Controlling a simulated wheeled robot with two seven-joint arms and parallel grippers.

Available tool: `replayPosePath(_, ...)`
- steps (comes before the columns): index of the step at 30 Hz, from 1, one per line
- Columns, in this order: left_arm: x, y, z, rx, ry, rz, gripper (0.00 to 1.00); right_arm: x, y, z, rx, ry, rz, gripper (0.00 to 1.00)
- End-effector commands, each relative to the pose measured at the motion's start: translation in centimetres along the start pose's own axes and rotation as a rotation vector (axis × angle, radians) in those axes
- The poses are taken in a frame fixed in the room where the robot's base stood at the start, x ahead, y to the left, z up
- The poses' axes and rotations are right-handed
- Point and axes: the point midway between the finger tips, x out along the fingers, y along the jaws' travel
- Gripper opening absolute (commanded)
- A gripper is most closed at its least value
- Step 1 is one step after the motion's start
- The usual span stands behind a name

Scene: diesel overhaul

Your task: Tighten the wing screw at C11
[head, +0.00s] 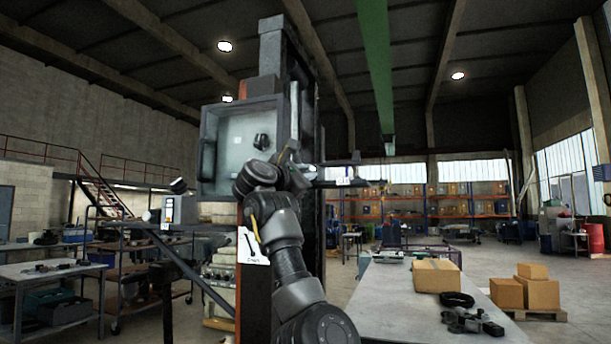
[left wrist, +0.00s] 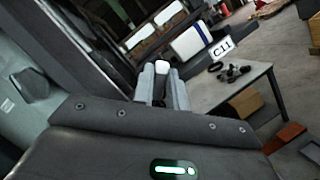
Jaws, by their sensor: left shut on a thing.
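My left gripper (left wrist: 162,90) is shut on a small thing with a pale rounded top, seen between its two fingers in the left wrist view. This looks like the wing screw (left wrist: 162,68), though most of it is hidden by the fingers. A white label reading C11 (left wrist: 222,49) shows just beyond, to the right of the fingers. In the head view my left arm reaches up to the dark machine column, and the left gripper (head: 290,150) is mostly hidden behind its own wrist. My right gripper is in neither view.
A grey cabinet (head: 210,128) with a dark knob is mounted on the column, left of my wrist. A long table (head: 390,305) on the right bears a cardboard box (head: 436,276) and dark parts. A workbench (head: 25,272) stands at left. Open floor lies at far right.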

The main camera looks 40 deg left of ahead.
Motion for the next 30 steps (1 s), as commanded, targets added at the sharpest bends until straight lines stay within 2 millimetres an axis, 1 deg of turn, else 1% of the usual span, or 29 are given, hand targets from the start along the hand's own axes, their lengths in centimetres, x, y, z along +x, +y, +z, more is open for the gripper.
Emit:
replayPosePath(2, 0.0, 0.2, 0.1, 0.011, -0.001, 0.000, 0.00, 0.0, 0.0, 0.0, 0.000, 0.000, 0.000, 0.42)
replayPosePath(3, 0.0, 0.2, 0.1, 0.044, -0.001, -0.012, 0.00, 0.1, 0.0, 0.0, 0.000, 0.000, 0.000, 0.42)
replayPosePath(7, 0.0, 0.3, 0.1, 0.257, 0.001, -0.090, 0.00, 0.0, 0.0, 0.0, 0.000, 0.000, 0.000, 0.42)
replayPosePath(10, 0.1, 0.3, 0.2, 0.376, 0.000, -0.132, 0.00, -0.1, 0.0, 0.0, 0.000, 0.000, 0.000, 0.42)
replayPosePath(12, 0.0, 0.2, 0.1, 0.404, 0.000, -0.142, 0.00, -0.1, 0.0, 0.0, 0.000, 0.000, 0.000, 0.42)
replayPosePath(18, 0.0, 0.3, 0.2, 0.405, -0.001, -0.140, 0.00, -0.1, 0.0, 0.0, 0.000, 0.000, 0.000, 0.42)
replayPosePath(20, 0.0, 0.4, 0.2, 0.441, 0.001, -0.152, 0.00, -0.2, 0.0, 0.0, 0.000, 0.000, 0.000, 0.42)
replayPosePath(24, 0.1, 0.6, 0.3, 0.674, 0.003, -0.237, 0.00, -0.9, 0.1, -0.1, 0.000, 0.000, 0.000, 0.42)
replayPosePath(25, 0.1, 0.3, 0.2, 0.659, 0.000, -0.233, 0.19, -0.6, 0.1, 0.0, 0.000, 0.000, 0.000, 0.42)
replayPosePath(30, 0.1, 0.2, 0.1, 0.651, 0.000, -0.231, 0.41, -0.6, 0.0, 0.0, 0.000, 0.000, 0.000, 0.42)
